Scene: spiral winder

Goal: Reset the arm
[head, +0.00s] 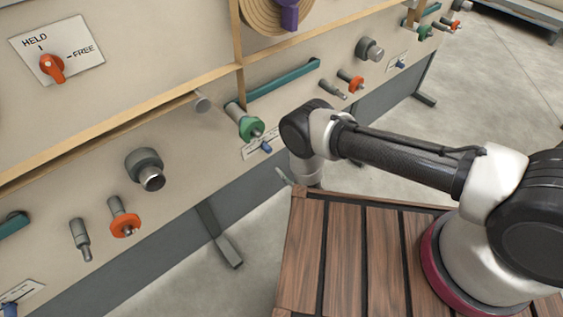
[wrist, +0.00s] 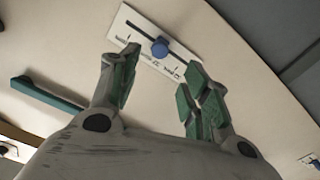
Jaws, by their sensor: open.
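My arm reaches from its base at the right over the wooden deck toward the panel in the head view. My gripper (wrist: 158,95) shows in the wrist view, with its two green-padded fingers spread apart and nothing between them. Beyond the fingertips is a blue slider knob (wrist: 160,47) on a white slotted plate (wrist: 128,27), apart from the fingers. In the head view, the blue knob (head: 266,148) is just left of my arm's elbow. The gripper itself is mostly hidden behind the arm there.
The panel carries a green knob (head: 250,127), an orange knob (head: 124,226), a grey knob (head: 148,168) and a red HELD/FREE switch (head: 52,67) pointing near HELD. Teal bars (head: 283,80) and wooden rails (head: 130,122) run along it. Open floor (head: 490,100) lies at the right.

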